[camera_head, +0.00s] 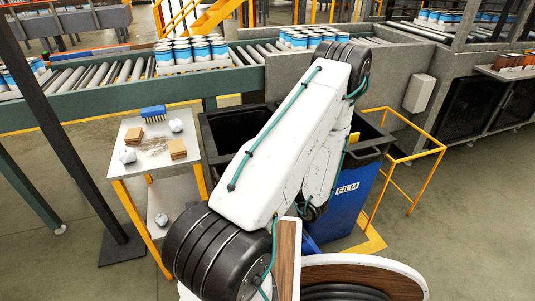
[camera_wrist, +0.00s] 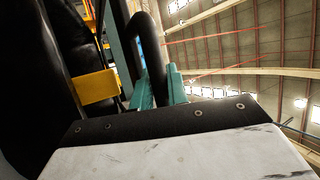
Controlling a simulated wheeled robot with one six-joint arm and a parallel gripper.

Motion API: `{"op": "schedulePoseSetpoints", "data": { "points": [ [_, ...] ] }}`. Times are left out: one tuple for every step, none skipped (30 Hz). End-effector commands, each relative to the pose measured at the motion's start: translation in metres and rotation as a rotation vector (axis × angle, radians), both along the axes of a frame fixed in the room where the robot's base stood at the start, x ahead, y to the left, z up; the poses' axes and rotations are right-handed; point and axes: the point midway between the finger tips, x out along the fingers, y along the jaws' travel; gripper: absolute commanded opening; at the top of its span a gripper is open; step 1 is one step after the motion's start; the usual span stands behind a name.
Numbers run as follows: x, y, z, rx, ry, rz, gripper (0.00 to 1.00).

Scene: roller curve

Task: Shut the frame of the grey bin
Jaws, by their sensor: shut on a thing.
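A dark grey-black bin (camera_head: 207,135) stands behind my arm, left of a blue bin (camera_head: 345,215) labelled FILM. My arm hides much of both bins, and I cannot tell how the grey bin's frame stands. My gripper is hidden behind my arm in the head view. In the wrist view, the teal fingers of my gripper (camera_wrist: 160,92) are closed around a black, curved bar (camera_wrist: 152,45). Whether this bar is part of the grey bin's frame cannot be told. A yellow block (camera_wrist: 95,87) and black surfaces are left of the fingers.
A small table (camera_head: 130,165) with a blue brush (camera_head: 153,113) and crumpled white pieces stands left of the bins. A yellow rail (camera_head: 412,158) stands to the right. A roller conveyor (camera_head: 110,75) with cans (camera_head: 190,52) runs behind. Floor is open at the lower right.

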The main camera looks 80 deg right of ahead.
Motion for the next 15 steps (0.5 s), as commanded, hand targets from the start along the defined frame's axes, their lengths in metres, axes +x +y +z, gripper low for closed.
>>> {"op": "schedulePoseSetpoints", "data": {
  "points": [
    [0.0016,0.0008,-0.0014,0.001,-0.001,0.006,0.0],
    [0.0017,0.001,-0.0018,0.0,-0.001,0.007,0.0],
    [0.0019,0.0011,-0.0021,-0.001,-0.002,0.007,0.0],
    [0.0022,0.0011,-0.0022,-0.001,-0.001,0.008,0.0],
    [0.0024,0.0012,-0.0023,-0.001,-0.001,0.009,0.0],
    [0.0026,0.0012,-0.0023,-0.001,-0.001,0.009,0.0],
    [0.0028,0.0013,-0.0023,-0.001,-0.001,0.009,0.0],
    [0.0029,0.0013,-0.0022,-0.001,-0.001,0.01,0.0],
    [0.0031,0.0014,-0.0022,-0.001,-0.001,0.01,0.0],
    [0.0032,0.0013,-0.0023,-0.001,-0.001,0.01,0.0],
    [0.0032,0.0013,-0.0023,0.0,0.0,0.01,0.0],
    [0.0033,0.0014,-0.0023,0.0,0.0,0.011,0.0],
    [0.0033,0.0014,-0.0024,0.0,0.0,0.011,0.22],
    [0.0032,0.0014,-0.0024,0.0,0.0,0.01,0.3],
    [0.0027,0.0012,-0.0023,0.0,-0.001,0.009,0.38]
  ]
}}
